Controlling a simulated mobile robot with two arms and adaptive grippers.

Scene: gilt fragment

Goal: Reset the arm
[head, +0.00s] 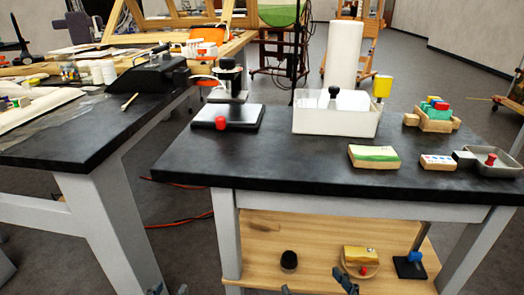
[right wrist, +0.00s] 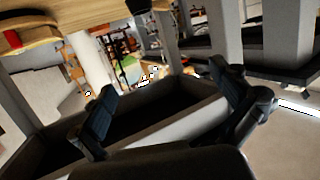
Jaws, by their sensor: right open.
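The tips of my left gripper (head: 169,289) show at the bottom edge of the head view, over the floor left of the right-hand table. Too little of it shows to tell how far its fingers are apart. My right gripper (head: 316,286) shows at the bottom edge in front of the table's lower shelf. In the right wrist view its two dark fingers (right wrist: 163,100) stand wide apart with nothing between them. Most of both arms is out of view.
A black-topped table (head: 290,182) holds a white bin (head: 335,123), a black plate (head: 245,119) and small blocks. Its wooden lower shelf (head: 315,225) carries several small items. Another black table (head: 60,150) stands at left. Floor (head: 180,235) shows between them.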

